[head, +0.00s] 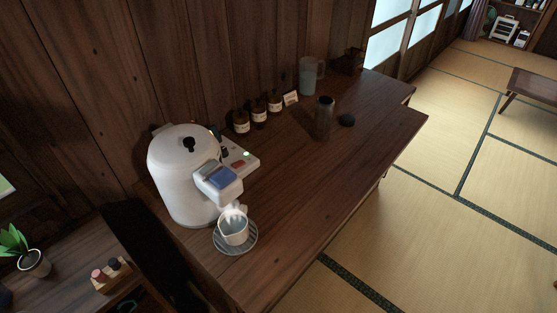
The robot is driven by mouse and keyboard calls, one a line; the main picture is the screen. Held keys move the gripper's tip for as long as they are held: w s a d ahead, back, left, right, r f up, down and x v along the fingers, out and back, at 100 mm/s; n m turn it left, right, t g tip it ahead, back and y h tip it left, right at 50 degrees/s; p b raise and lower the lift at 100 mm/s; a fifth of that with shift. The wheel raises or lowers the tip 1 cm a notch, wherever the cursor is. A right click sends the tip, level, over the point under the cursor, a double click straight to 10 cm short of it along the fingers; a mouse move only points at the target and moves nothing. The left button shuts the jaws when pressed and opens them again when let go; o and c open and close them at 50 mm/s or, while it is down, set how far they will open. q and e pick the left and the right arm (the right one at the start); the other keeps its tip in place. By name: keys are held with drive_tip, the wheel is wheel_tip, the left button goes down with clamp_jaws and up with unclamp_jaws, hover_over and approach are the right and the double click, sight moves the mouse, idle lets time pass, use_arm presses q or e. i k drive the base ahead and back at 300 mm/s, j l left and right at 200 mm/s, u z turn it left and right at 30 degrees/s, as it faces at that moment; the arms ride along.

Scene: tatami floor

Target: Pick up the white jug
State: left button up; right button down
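A small white jug (233,229) stands upright on a round grey slatted drip tray (236,250) on the wooden counter. It is right under the spout of a white hot-water dispenser (178,172). Pale streaks, perhaps water or steam, show at the jug's open top. The jug's rim has a lip toward the left; no handle can be made out clearly. Neither of my grippers is in view.
Farther along the counter (330,170) stand several brown jars (258,110), a grey-blue pitcher (311,76), a dark canister (323,118) and a black lid-like disc (347,121). The counter right of the jug is bare. A lower shelf at left holds a potted plant (32,262).

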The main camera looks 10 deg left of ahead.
sight(232, 225)
drive_tip(key=i+l+u, duration=0.15)
drive_tip(key=u, duration=0.3)
drive_tip(key=i+l+u, duration=0.1)
drive_tip(key=l+u, duration=0.6)
drive_tip(key=u, duration=0.25)
drive_tip(key=i, duration=0.05)
